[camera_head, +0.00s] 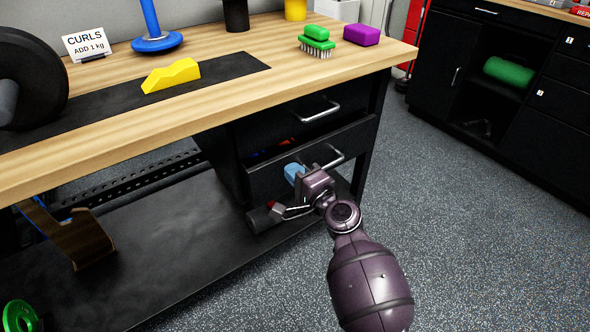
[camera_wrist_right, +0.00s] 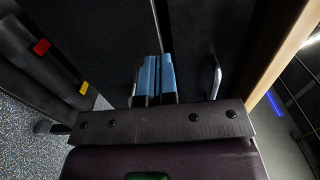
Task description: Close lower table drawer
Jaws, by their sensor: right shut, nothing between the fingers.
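The left gripper is out of view.
The upper drawer handle (camera_head: 318,111) is above. On the tabletop (camera_head: 235,95) are a yellow block (camera_head: 171,76), a green brush (camera_head: 316,45) and a purple block (camera_head: 361,34). Floor to the right is clear.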

